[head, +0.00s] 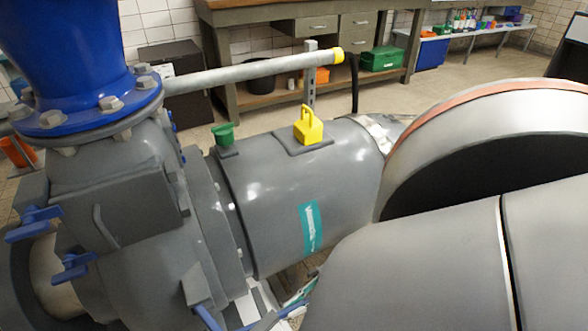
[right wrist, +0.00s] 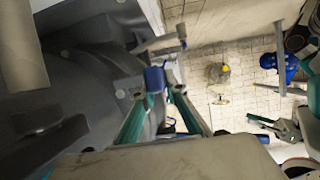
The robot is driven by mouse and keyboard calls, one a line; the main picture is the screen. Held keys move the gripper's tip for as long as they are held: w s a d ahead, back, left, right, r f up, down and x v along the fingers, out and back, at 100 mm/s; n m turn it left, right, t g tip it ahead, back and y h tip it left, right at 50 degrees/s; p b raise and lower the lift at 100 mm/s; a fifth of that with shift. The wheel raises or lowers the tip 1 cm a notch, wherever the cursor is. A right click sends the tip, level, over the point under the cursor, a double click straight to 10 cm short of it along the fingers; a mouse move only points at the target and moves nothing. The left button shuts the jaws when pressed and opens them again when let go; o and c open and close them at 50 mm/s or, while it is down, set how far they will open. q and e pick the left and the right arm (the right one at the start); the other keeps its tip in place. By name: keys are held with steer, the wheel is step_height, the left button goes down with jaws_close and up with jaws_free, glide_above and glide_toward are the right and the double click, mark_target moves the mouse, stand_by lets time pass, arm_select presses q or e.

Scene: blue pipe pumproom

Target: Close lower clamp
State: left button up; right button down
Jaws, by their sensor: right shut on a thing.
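The pump's grey housing (head: 120,200) fills the left of the head view. Two blue clamp handles (head: 35,223) (head: 72,268) stick out at its left side. Another blue clamp handle (head: 207,317) shows low at the bottom edge, partly cut off. My right gripper (right wrist: 165,92) shows in the right wrist view with its teal fingers on either side of a blue handle (right wrist: 154,78), shut on it beside the grey housing. In the head view only a bit of this gripper (head: 300,292) shows past my arm. My left gripper is not in view.
A workbench (head: 290,20) is at the back. Open tiled floor (head: 470,65) lies at the back right.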

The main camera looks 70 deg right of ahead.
steer(key=shift+d+f, duration=0.1)
steer(key=shift+d, duration=0.05)
stand_by(0.4)
steer(key=c, duration=2.1)
jaws_free()
steer(key=shift+o, duration=0.3)
steer(key=v, duration=1.2)
steer(key=shift+w, duration=0.1)
